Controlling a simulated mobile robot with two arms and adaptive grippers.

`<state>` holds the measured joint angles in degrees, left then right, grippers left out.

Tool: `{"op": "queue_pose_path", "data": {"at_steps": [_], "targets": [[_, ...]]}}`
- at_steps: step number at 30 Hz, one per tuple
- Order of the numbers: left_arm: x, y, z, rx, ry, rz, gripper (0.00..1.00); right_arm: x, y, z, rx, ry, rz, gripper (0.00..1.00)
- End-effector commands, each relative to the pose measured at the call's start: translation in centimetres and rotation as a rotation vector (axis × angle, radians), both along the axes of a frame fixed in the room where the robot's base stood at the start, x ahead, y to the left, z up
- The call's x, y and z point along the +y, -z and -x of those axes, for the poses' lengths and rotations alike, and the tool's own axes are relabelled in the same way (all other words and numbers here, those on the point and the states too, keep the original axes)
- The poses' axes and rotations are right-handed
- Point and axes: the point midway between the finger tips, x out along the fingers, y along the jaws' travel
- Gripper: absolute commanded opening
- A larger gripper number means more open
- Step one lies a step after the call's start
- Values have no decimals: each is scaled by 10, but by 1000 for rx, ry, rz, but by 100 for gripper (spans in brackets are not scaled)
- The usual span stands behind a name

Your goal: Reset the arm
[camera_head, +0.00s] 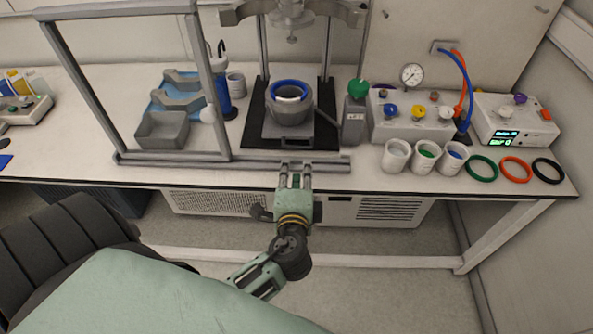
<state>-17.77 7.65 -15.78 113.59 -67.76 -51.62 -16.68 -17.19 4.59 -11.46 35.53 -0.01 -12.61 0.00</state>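My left gripper (295,170) is at the front edge of the bench, in the middle of the head view. Its two fingers point toward the bench, with a gap between them and nothing held. Its fingertips overlap the grey lower rail of the frame in the picture; I cannot tell whether they touch it. My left arm (291,245) reaches up from the lower left in front of the bench. My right gripper is not in view.
A reactor vessel (289,108) with blue and white rings stands behind the gripper. A grey frame (219,110) stands left. The floor before the bench is clear.

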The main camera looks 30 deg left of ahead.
Motion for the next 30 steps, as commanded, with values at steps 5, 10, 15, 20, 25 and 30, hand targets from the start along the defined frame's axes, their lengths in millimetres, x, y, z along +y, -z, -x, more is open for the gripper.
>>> {"op": "queue_pose_path", "data": {"at_steps": [5,10,15,20,25,30], "targets": [[0,0,0,0,0,0,28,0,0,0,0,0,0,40],[0,1,0,2,1,1,28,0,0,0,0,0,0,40],[-7,46,1,74,25,56,28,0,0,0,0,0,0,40],[-22,152,22,241,55,214,28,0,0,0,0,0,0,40],[-38,271,76,428,31,440,28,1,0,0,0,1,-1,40],[-51,371,160,586,-77,684,28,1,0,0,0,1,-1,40]]}}
